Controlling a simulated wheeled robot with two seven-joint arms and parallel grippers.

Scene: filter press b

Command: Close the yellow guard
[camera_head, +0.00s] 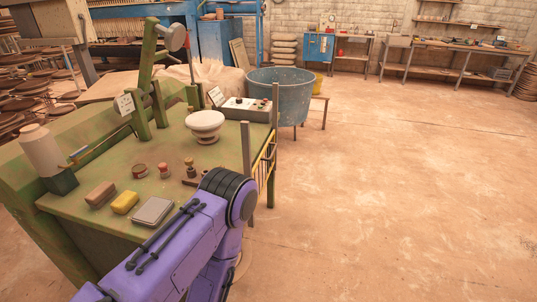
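The yellow guard (264,161) is a panel of thin yellow bars at the right side of the green press table (100,170). It shows nearly edge-on between dark green posts, and I cannot tell how far open it stands. Its lower near part is partly behind my purple arm, whose bent joint is close to it in the picture. Neither of my grippers shows.
On the table are a white bowl on a stand (205,125), a control box (246,108), a yellow sponge (125,202), a brown block (100,194) and a grey plate (153,211). A blue tub (287,95) stands behind. The floor to the right is clear.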

